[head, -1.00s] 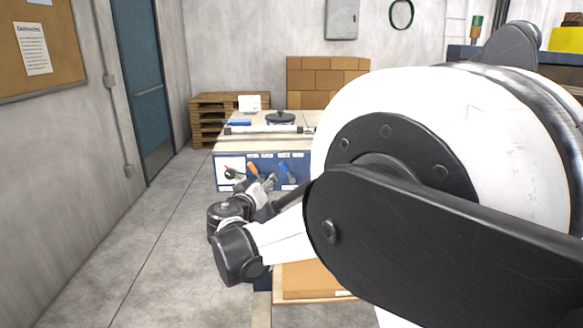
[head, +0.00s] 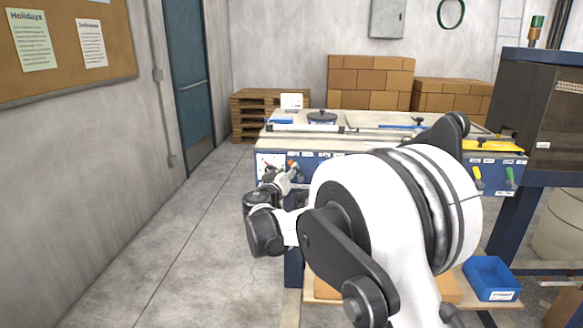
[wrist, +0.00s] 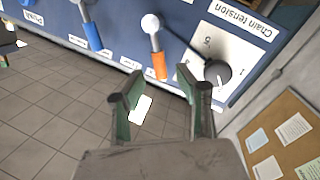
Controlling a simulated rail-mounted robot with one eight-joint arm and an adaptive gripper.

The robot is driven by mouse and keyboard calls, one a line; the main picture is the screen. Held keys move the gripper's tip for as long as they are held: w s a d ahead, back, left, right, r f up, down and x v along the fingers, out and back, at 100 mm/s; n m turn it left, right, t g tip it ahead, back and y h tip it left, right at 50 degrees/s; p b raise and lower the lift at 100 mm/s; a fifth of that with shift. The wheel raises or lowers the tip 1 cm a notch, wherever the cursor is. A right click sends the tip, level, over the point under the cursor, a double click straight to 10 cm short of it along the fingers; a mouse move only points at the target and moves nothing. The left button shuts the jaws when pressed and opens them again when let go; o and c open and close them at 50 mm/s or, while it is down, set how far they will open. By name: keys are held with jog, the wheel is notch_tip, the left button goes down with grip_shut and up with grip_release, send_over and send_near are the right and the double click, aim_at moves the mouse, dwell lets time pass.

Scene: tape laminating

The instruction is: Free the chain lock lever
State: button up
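A lever with an orange grip (wrist: 158,65) and a white ball-shaped end hangs on the blue panel in the wrist view. The label text beside it is too small to read, so I cannot confirm it is the chain lock lever. Its orange end also shows in the head view (head: 291,164). My gripper (wrist: 161,76) is open and empty, its two green-padded fingers spread either side of the orange end in the picture. I cannot tell the depth gap. In the head view my gripper (head: 285,178) is close in front of the panel, partly covering it.
A black knob (wrist: 217,73) on the white "Chain tension" plate (wrist: 232,45) lies right of the orange lever. A blue lever (wrist: 93,37) lies to its left. The machine top (head: 390,143) holds several items. A blue bin (head: 491,278) stands low at right. The left floor is clear.

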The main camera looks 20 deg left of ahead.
jog(key=shift+w, duration=1.85)
jog(key=shift+c, duration=0.2)
grip_shut()
jog(key=shift+a, duration=0.1)
